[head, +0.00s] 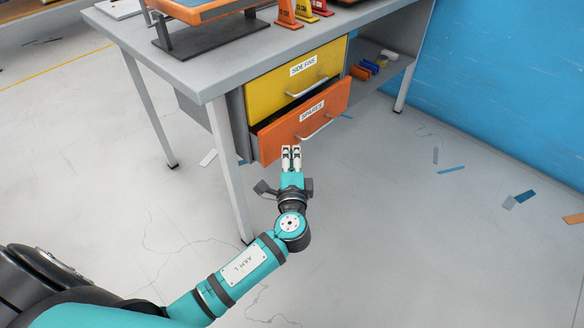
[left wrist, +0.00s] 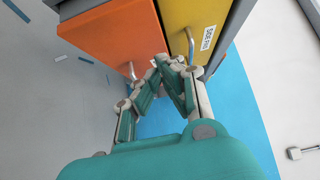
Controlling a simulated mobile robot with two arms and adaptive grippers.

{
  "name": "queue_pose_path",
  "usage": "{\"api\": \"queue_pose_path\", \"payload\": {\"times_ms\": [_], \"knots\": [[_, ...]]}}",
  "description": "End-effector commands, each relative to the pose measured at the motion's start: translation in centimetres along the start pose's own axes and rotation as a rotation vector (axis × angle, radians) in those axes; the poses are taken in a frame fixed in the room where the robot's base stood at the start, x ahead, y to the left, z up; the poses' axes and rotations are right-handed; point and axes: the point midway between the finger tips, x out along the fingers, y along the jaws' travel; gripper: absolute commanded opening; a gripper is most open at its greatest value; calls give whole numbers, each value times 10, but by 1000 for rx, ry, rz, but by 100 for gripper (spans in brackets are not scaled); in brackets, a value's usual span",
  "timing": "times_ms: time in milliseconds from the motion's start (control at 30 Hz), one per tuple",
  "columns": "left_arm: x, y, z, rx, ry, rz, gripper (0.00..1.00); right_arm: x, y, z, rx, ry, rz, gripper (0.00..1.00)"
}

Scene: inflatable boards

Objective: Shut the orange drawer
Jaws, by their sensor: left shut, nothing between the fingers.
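The orange drawer (head: 286,130), labelled SPARES, is the lower drawer under a grey workbench. It stands partly pulled out, with a dark gap along its top left side. Its metal handle (head: 314,131) is on the front. My left gripper (head: 291,151) is shut and empty, with its fingertips close to the lower part of the drawer front. In the left wrist view the orange drawer front (left wrist: 105,35) and its handle (left wrist: 131,71) lie just beyond the fingers (left wrist: 172,62). I cannot tell whether the fingertips touch it. My right gripper is not in view.
The yellow drawer (head: 290,78), labelled SIDE FINS, is above and looks shut. The grey workbench (head: 215,70) has legs near my left arm. An open shelf (head: 385,70) with small coloured items is at right. Scraps lie on the floor (head: 400,230), otherwise mostly clear.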

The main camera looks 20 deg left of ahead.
Motion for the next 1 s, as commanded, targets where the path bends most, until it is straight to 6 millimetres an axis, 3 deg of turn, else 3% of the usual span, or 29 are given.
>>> {"api": "queue_pose_path", "payload": {"times_ms": [133,300,867,1000], "knots": [[33,0,1,0,-3,-2,0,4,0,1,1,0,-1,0],[49,0,20,2,-2,0,0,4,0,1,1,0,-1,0],[59,1,30,-1,-1,2,0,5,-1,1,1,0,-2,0],[68,2,40,2,-3,3,0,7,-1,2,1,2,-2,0]]}}
